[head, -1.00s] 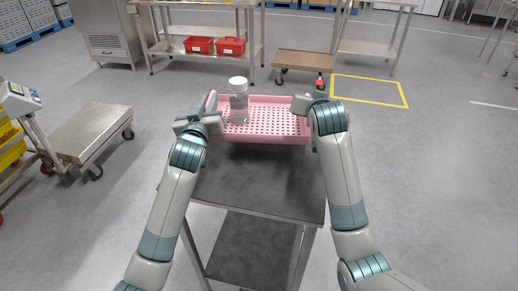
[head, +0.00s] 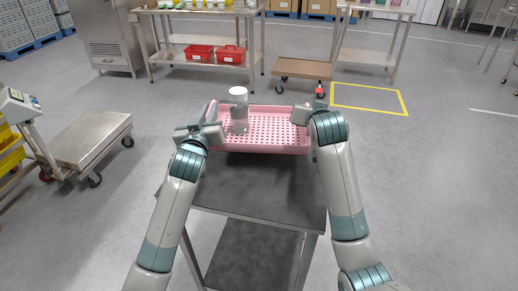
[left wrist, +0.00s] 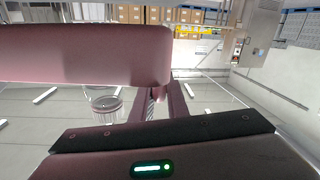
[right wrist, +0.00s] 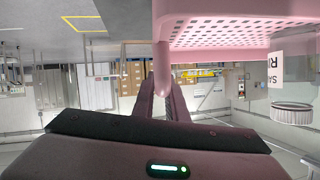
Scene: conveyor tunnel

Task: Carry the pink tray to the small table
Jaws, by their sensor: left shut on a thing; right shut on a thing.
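The pink tray (head: 270,130), with a perforated floor, is held level between my two arms in the head view. It overlaps the far part of a small grey metal table (head: 255,196); I cannot tell whether it touches the top. A clear jar with a white lid (head: 239,108) stands upright in the tray's left part. My left gripper (head: 210,123) is shut on the tray's left side, and my right gripper (head: 304,113) on its right side. The tray wall fills the top of the left wrist view (left wrist: 90,55). The right wrist view shows tray (right wrist: 235,35) and jar (right wrist: 293,112).
A flat metal cart (head: 90,138) stands on the left. A steel workbench with two red bins (head: 215,54) is at the back. A brown-topped trolley (head: 301,69) stands behind the tray, near a yellow floor square (head: 369,98). The floor on the right is clear.

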